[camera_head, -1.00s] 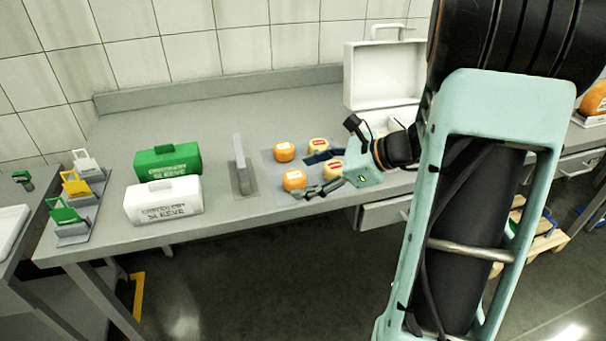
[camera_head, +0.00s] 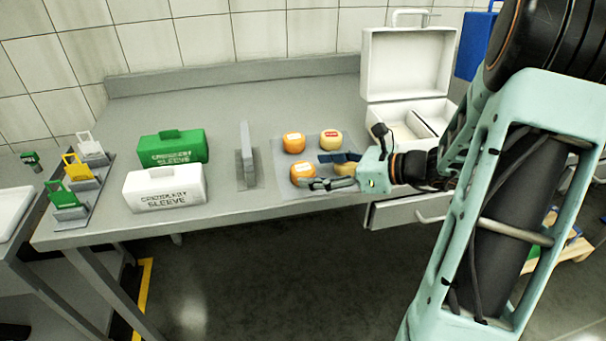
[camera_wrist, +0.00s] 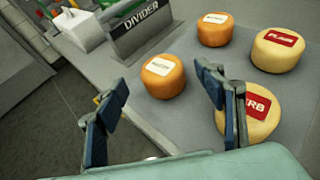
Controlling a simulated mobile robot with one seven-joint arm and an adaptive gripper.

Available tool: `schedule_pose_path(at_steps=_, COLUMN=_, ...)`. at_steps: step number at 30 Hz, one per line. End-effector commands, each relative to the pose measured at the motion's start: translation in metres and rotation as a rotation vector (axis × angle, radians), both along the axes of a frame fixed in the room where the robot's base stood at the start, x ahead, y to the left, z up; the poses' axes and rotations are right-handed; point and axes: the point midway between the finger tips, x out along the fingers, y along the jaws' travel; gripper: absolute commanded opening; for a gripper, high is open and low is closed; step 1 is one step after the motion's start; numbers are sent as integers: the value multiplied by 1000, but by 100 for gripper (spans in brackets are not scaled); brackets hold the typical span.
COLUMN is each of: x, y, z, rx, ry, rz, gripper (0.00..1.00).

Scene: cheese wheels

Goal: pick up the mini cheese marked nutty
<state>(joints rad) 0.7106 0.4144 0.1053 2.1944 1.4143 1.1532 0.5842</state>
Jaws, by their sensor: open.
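Two orange mini cheeses with white labels stand on a grey mat: a near one (camera_wrist: 163,77) and a far one (camera_wrist: 214,30). Their label words are too small to read surely, so I cannot tell which is nutty. Two pale yellow cheeses with red labels stand to their right, a far one reading PLAIN (camera_wrist: 278,51) and a near one ending in RB (camera_wrist: 262,120). My gripper (camera_wrist: 162,84) is open and empty, its fingers toward the near orange cheese, which also shows in the head view (camera_head: 302,172). The right finger partly hides the near yellow cheese.
A grey divider (camera_head: 245,153) stands left of the mat (camera_head: 286,188). Further left are green (camera_head: 172,148) and white (camera_head: 165,187) sleeve boxes and a rack of coloured tags (camera_head: 78,185). An open white case (camera_head: 408,65) stands behind right of my gripper.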

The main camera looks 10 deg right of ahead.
Motion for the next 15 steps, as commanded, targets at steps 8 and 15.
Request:
schedule_pose_path(at_steps=8, x=23, y=26, z=-21, rx=1, ry=0, rz=4, gripper=64)
schedule_pose_path(at_steps=15, x=29, y=31, z=-23, rx=0, ry=0, rz=0, gripper=64)
